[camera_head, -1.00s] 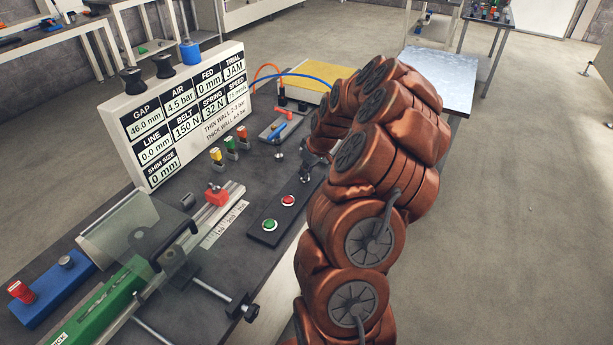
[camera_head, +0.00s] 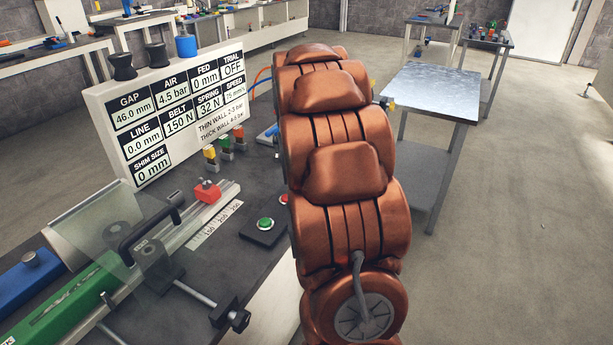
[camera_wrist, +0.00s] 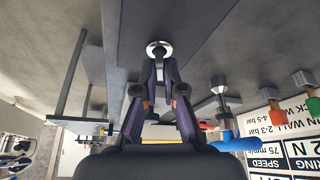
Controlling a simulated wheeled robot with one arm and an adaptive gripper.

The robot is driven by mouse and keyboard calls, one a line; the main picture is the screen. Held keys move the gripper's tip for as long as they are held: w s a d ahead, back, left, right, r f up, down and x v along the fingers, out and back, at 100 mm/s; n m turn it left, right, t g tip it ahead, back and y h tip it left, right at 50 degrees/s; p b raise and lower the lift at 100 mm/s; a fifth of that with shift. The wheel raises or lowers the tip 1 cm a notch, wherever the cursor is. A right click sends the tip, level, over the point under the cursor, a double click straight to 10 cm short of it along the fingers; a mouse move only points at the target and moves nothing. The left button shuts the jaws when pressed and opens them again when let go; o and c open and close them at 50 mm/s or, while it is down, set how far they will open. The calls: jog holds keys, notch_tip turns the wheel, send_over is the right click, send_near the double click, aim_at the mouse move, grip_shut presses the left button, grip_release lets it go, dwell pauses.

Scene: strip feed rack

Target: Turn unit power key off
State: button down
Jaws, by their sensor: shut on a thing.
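The power key (camera_wrist: 159,48) shows in the wrist view as a round silver collar with a dark centre, in the upper middle on the dark bench top. My gripper (camera_wrist: 160,64) is shut on the key, its fingertips right at the collar. The fingers hide most of the key, so its exact angle cannot be told. In the head view my arm hides both gripper and key. The white display panel (camera_head: 120,93) reads OFF in its TRIAL field and 4.5 bar for air.
A green button (camera_head: 265,224) sits beside my arm. Small coloured valves (camera_head: 225,147) and a red clamp block (camera_head: 207,191) stand on the bench to the left. A blue-handled valve (camera_wrist: 232,143) is near my gripper. A metal-topped table (camera_head: 432,90) stands at the right.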

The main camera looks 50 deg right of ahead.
jog(key=m+g+b, duration=0.1)
jog(key=m+b, duration=0.1)
jog(key=m, duration=0.1)
jog(key=shift+w+f+m+h, duration=0.1)
jog(key=shift+m+h, duration=0.2)
jog(key=shift+m+g, duration=0.3)
jog(key=c, duration=1.3)
grip_release()
jog(key=shift+a+r, duration=0.1)
jog(key=shift+r, duration=0.15)
jog(key=v, duration=1.1)
jog(key=shift+a+r, duration=0.2)
jog(key=shift+r, duration=0.1)
